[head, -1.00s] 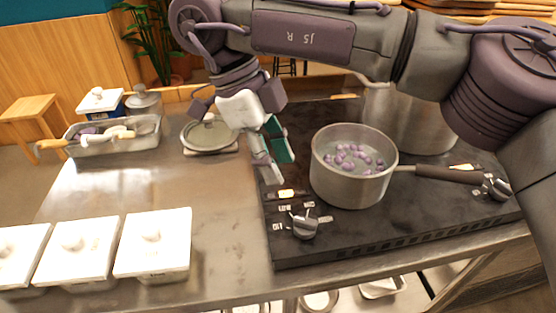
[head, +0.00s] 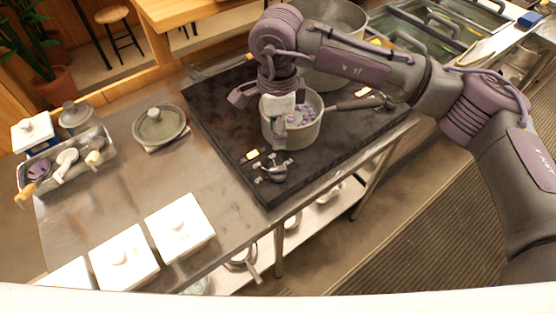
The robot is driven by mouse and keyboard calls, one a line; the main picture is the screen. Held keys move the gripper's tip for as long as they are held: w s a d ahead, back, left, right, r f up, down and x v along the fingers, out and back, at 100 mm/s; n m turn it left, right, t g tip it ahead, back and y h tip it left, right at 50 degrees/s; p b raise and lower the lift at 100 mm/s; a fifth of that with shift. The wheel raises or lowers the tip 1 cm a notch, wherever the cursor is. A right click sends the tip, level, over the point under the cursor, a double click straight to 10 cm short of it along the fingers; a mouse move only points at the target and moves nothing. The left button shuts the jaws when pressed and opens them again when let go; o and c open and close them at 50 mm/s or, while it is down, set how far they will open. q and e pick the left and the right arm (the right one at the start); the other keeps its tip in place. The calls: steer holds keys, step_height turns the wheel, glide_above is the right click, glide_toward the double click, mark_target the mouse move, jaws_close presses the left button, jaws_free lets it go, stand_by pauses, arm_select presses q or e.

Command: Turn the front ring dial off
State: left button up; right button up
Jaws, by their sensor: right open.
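A dark dial with a metal knob (head: 272,172) sits on the near left corner of the black cooktop (head: 222,112). A small lit indicator (head: 251,155) is beside it. A metal pot (head: 307,133) with purple beans stands on the cooktop just behind the dial. My right gripper (head: 279,118) hangs in front of the pot in the picture, above and behind the dial, and is open with nothing seen between its fingers. Its fingertips are small and hard to make out against the pot. It appears apart from the dial. My left gripper is out of view.
A large pot (head: 338,20) stands at the back, partly hidden by my right arm. A second lit indicator (head: 364,91) shows at right. White lidded containers (head: 180,228) line the near left counter. A lidded dish (head: 160,125) and utensil tray (head: 105,155) sit farther left. Counter between is clear.

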steer(key=p, duration=0.2)
glide_above(278, 168)
step_height(278, 168, down, 5)
steer(key=shift+d+f, duration=0.1)
step_height(278, 168, down, 7)
steer(key=shift+r+p, duration=0.1)
steer(key=shift+p, duration=0.8)
steer(key=shift+f, duration=0.55)
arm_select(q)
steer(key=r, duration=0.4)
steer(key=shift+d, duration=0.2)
